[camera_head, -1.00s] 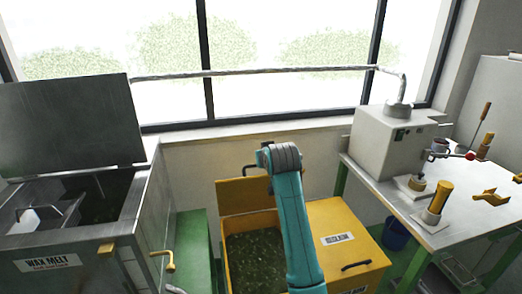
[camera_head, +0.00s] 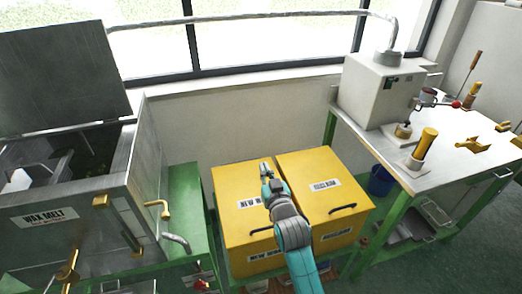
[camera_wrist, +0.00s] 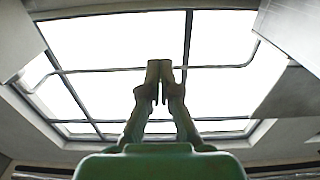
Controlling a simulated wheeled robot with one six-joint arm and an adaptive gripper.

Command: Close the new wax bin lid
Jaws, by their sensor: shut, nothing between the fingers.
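The new wax bin (camera_head: 257,258) is the left of two yellow bins in the head view. Its yellow lid (camera_head: 235,185) lies flat over the bin, shut as far as I can see. My arm hides part of the lid and its label. My gripper (camera_head: 265,168) is above the lid, near its far edge. I cannot tell if it touches the lid. In the wrist view my gripper (camera_wrist: 160,82) has its fingertips together, empty, against the bright window.
The reclaim bin (camera_head: 330,240), its lid down, stands close on the right. The wax melt tank (camera_head: 60,245) with its raised dark lid (camera_head: 60,75) is at left. A workbench (camera_head: 460,160) with a grey machine (camera_head: 375,90) is at right. A blue bucket (camera_head: 381,182) stands under it.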

